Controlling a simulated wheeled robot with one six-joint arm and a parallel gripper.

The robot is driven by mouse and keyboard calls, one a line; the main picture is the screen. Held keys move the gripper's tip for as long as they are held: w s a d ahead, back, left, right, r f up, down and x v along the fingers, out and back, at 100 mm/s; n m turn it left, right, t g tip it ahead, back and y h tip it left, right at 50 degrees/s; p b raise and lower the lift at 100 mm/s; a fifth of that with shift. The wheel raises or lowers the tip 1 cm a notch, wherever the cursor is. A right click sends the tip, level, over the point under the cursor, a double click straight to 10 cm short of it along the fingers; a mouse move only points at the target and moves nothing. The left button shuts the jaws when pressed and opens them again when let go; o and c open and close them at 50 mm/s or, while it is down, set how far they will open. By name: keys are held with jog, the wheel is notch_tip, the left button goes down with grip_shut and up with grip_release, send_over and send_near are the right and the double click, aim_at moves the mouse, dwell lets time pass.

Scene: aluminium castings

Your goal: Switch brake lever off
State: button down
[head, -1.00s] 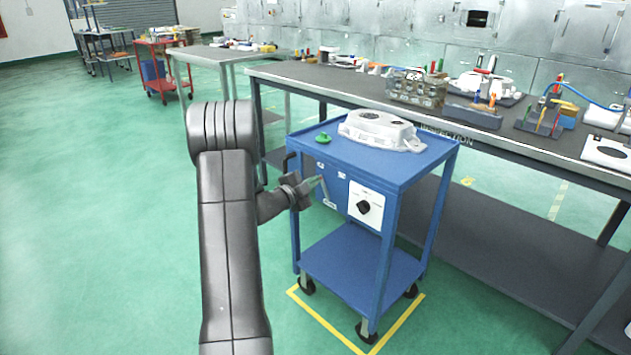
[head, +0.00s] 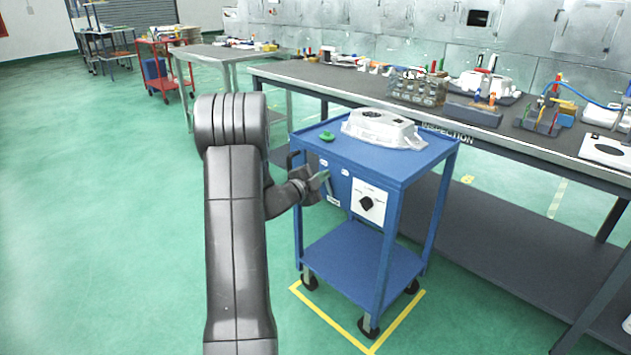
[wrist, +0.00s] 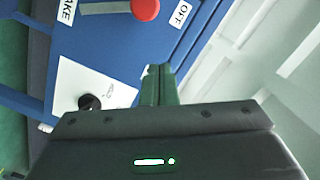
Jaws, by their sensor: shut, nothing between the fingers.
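The brake lever shows at the top of the wrist view as a pale bar ending in a red knob (wrist: 145,8). The bar runs from near the BRAKE label (wrist: 68,10) to the knob, which is beside the OFF label (wrist: 180,14). In the head view the lever (head: 328,188) is a thin grey bar on the front panel of the blue cart (head: 395,172). My gripper (wrist: 160,70) is shut and empty, close to the panel. In the wrist view its fingertips appear below the knob, with a visible gap. My gripper also shows in the head view (head: 321,178), partly overlapping the lever area.
A white plate with a black rotary knob (head: 367,203) is right of the lever. A long bench (head: 470,128) stands behind; floor at left is clear.

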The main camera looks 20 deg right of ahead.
jog(key=v, duration=1)
jog(key=shift+p, duration=0.3)
jog(key=shift+w, duration=0.1)
jog(key=w+d+f+m+b, duration=0.2)
jog(key=d+f+m+b, duration=0.2)
jog(key=d+m+b, duration=0.3)
jog(key=shift+d+t+b, duration=0.3)
jog(key=shift+d+b, duration=1.15)
jog(key=shift+d, duration=0.25)
jog(key=shift+f, duration=0.15)
